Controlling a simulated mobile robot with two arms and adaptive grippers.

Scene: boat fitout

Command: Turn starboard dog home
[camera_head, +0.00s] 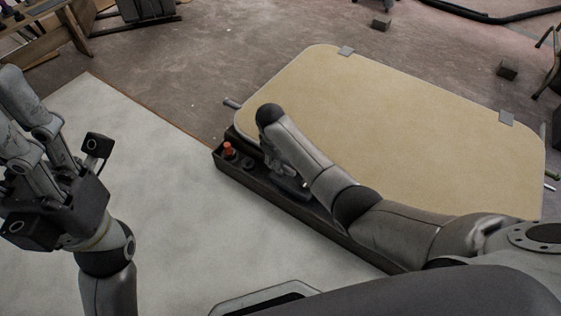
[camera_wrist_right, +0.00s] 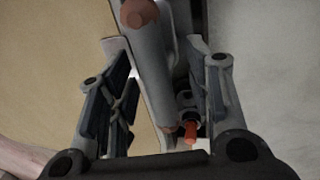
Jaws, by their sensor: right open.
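The tan hatch lid (camera_head: 400,130) lies over a dark frame (camera_head: 300,212). In the wrist view a grey lever (camera_wrist_right: 158,70) with a copper-brown end runs between the fingers of my right gripper (camera_wrist_right: 163,100); it looks like a dog handle, but I cannot tell which one. The fingers stand apart on either side of it, with no clear contact. In the head view my right gripper (camera_head: 287,178) is at the frame's left part, mostly hidden by its own arm. My left gripper (camera_head: 30,125) is raised at the left, away from the hatch; its finger opening is unclear.
An orange-red knob (camera_head: 228,150) stands on the frame's left end, close to my right gripper; an orange part also shows in the wrist view (camera_wrist_right: 190,134). A grey rod end (camera_head: 232,104) sticks out at the lid's left edge. The pale panel (camera_head: 150,210) is clear.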

